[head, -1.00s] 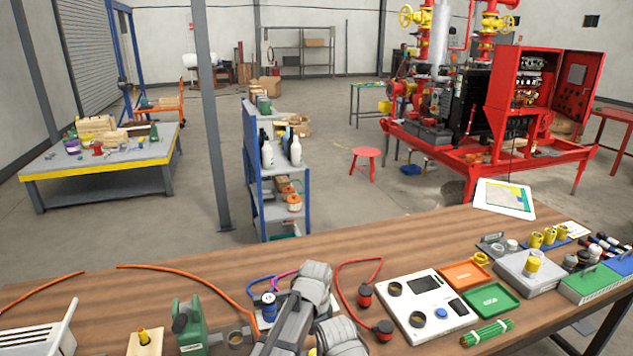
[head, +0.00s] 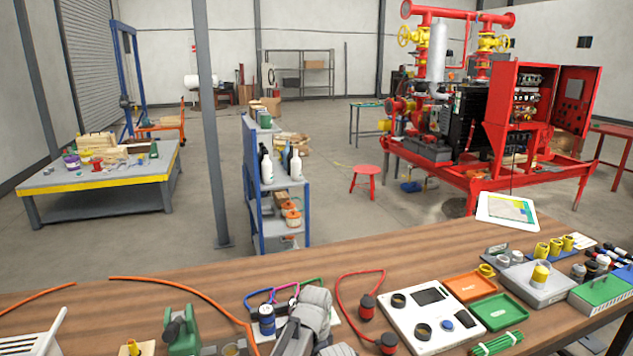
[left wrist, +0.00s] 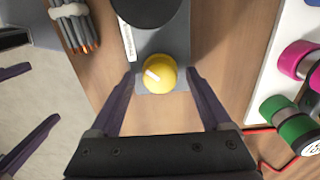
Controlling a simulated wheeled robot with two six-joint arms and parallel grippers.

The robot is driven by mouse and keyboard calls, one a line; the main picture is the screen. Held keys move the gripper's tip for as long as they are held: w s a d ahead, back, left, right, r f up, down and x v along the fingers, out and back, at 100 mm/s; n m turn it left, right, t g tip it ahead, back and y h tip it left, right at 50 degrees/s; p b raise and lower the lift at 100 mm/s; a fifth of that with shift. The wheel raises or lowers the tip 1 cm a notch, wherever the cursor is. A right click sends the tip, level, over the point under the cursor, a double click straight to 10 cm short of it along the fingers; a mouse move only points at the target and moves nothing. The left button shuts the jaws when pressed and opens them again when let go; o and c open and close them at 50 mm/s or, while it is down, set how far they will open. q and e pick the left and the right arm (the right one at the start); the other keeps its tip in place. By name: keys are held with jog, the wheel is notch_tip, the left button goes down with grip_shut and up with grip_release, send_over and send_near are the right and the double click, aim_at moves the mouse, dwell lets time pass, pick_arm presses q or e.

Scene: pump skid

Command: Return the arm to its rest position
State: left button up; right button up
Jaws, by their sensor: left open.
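My arm (head: 308,318) comes in at the bottom middle of the head view as grey links over the near edge of the wooden bench. Its gripper is below that frame. In the left wrist view my left gripper (left wrist: 162,88) is open, with its two dark purple fingers well apart. A round yellow knob (left wrist: 160,74) on a grey device (left wrist: 158,30) shows between the fingertips. Whether the fingers touch it I cannot tell. Two purple finger-like parts (left wrist: 30,145) at the left edge may belong to my right gripper, mostly cut off.
Pink (left wrist: 299,60) and green (left wrist: 288,122) couplings lie on a white plate. A grey bundle (left wrist: 72,22) lies near the wrist. On the wooden bench (head: 190,265) stand a blue coupling (head: 267,320), a green device (head: 182,330), red plugs and a white panel (head: 425,325).

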pick_arm(q)
notch_tip(320, 180, up, 8)
jog(key=p, duration=0.8)
jog(key=shift+r, duration=0.15)
notch_tip(320, 180, down, 9)
jog(key=b, duration=0.9)
jog(key=shift+r+n, duration=0.3)
jog(key=shift+n, duration=0.1)
jog(key=n, duration=0.6)
jog(key=shift+n, duration=0.4)
jog(key=n, duration=0.9)
jog(key=shift+n, duration=0.3)
jog(key=shift+s+r+p, duration=0.1)
jog(key=shift+p, duration=0.25)
